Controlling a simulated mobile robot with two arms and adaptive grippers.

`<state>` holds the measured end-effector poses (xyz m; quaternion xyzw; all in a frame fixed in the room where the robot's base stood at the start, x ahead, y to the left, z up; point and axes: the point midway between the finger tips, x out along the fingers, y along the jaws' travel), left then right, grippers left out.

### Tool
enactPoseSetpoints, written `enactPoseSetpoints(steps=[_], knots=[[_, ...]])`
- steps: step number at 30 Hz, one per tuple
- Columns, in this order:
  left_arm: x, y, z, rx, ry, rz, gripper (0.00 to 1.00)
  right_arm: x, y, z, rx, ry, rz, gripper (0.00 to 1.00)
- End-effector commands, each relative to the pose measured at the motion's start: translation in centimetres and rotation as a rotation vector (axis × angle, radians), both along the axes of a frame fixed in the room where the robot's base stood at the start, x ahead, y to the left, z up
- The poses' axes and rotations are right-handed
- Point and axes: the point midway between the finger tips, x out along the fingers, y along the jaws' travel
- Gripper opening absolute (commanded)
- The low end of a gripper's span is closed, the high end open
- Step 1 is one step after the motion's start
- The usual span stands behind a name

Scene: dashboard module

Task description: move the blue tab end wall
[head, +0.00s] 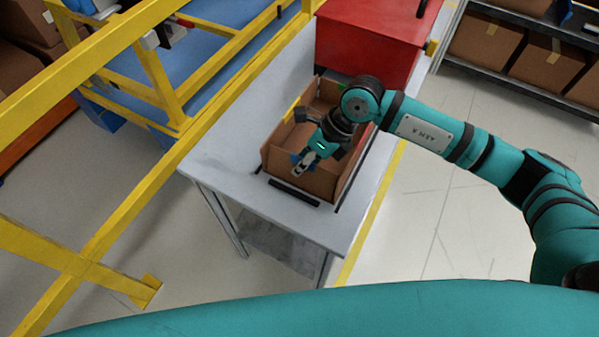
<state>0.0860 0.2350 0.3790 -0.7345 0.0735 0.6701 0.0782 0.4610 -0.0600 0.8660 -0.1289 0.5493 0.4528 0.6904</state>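A brown cardboard box (279,161) stands open-topped on the grey table. Its near end wall (318,186) faces the table's front edge and stands upright. A small blue patch (294,159), which looks like the blue tab, shows at that wall, partly hidden by my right gripper. My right gripper (303,164) reaches down over the box, with its tip close to the blue patch. I cannot tell whether it touches the wall or whether its fingers are closed. My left gripper is not in view.
A red case (365,45) stands behind the box on the table (240,150). Dark strips lie on the table around the box. Yellow rails (120,215) run along the left. A shelf with cartons (485,42) is at the back right. The floor on the right is clear.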

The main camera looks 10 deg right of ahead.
Motion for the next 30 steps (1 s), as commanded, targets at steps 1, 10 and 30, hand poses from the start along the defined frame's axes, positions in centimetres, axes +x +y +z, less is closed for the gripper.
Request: enactPoseSetpoints(steps=[1, 10, 30], knots=[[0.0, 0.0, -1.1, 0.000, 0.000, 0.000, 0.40, 0.4, -0.2, -0.6, 0.020, 0.026, -0.004, 0.00], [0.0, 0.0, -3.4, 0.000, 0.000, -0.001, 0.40, 1.1, -0.7, -0.8, 0.127, 0.172, -0.002, 0.00], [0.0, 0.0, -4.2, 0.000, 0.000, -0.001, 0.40, 1.3, -1.0, -0.7, 0.173, 0.240, 0.001, 0.00]])
